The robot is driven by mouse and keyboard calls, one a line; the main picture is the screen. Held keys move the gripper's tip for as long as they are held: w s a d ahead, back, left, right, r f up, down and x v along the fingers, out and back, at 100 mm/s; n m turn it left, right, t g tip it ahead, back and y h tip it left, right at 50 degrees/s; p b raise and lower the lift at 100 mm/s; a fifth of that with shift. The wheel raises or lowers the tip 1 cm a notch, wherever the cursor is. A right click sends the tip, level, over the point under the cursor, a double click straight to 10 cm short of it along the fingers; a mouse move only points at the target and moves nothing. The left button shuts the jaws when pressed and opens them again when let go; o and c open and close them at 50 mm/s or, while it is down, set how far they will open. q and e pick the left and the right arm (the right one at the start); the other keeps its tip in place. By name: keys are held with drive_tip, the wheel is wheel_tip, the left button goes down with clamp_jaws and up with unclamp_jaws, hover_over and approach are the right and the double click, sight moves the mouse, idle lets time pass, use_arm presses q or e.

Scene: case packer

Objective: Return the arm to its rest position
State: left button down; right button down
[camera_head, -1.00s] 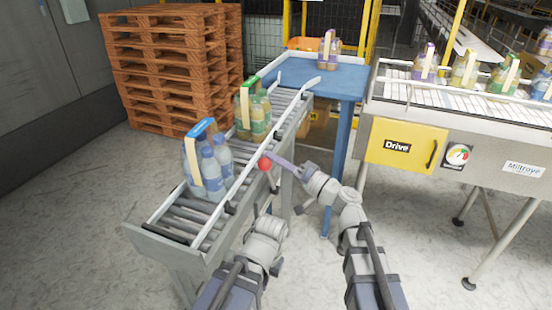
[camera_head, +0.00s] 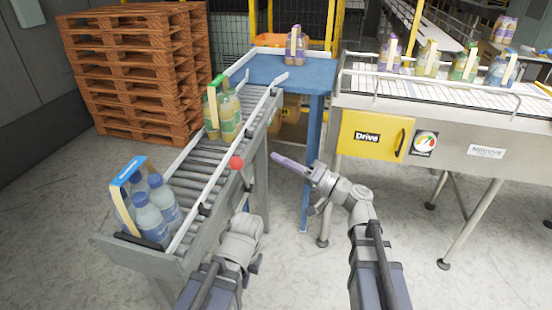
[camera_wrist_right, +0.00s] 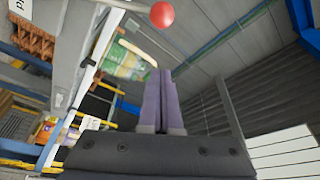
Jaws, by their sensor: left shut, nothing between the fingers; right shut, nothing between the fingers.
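My right gripper (camera_head: 274,157) is shut and empty, its purple fingers pointing left. It is in the air to the right of a red ball knob (camera_head: 236,162) at the side of the roller conveyor, with a gap between them. In the right wrist view its fingers (camera_wrist_right: 157,75) lie together, and the red knob (camera_wrist_right: 162,14) shows beyond them. My left gripper (camera_head: 245,200) is low beside the conveyor's near end, shut, its fingers small and partly hidden by its own wrist.
The roller conveyor (camera_head: 188,168) carries a blue-topped bottle pack (camera_head: 150,205) at its near end and a green-topped pack (camera_head: 222,110) farther up. A blue table (camera_head: 285,72) stands behind. The machine with a yellow Drive panel (camera_head: 372,137) is at right. Wooden pallets (camera_head: 135,75) stand left.

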drive_tip(key=s+a+f+n+g+h, duration=0.1)
drive_tip(key=s+f+g+h, duration=0.3)
drive_tip(key=f, duration=0.5)
drive_tip(key=s+f+n+g+h, duration=0.1)
drive_tip(key=s+f+g+h, duration=0.25)
drive_tip(key=f, duration=0.65)
drive_tip(key=s+d+f+m+g+h, duration=0.1)
drive_tip(key=s+d+f+h, duration=0.25)
drive_tip(key=d+h, duration=0.2)
drive_tip(key=s+d+f+m+g+h, duration=0.1)
drive_tip(key=s+d+f+g+h, duration=0.2)
drive_tip(key=d, duration=0.4)
drive_tip(key=s+a+n+h, duration=0.2)
drive_tip(key=s+a, duration=0.3)
drive_tip(key=a, duration=0.5)
drive_tip(key=shift+s+a+f+n, duration=0.15)
drive_tip(key=shift+a+f+n, duration=0.2)
drive_tip(key=shift+n, duration=0.45)
drive_tip(key=shift+r, duration=0.15)
